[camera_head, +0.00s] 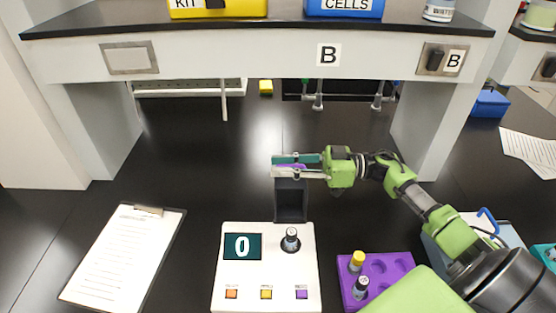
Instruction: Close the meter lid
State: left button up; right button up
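The white meter (229,268) stands on the black bench, with a display reading 0 and orange, yellow and purple buttons. Its dark lid (291,203) is raised upright at the meter's back edge. A small dark vial (291,238) with a pale top stands in the meter's round well. My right gripper (283,166) reaches in from the right at the top of the lid. A purple strip shows between its two fingers; whether they press on the lid is unclear. My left gripper is not in view.
A purple rack (393,268) holding a yellow-capped vial (357,261) and a dark vial (361,287) sits right of the meter. A clipboard (125,255) lies to the left. A shelf (260,60) spans above the bench. Clear bench lies left of the lid.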

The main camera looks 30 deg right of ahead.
jog(key=shift+w+a, duration=0.35)
jog(key=shift+a, duration=0.2)
grip_shut()
jog(key=shift+s+r, duration=0.1)
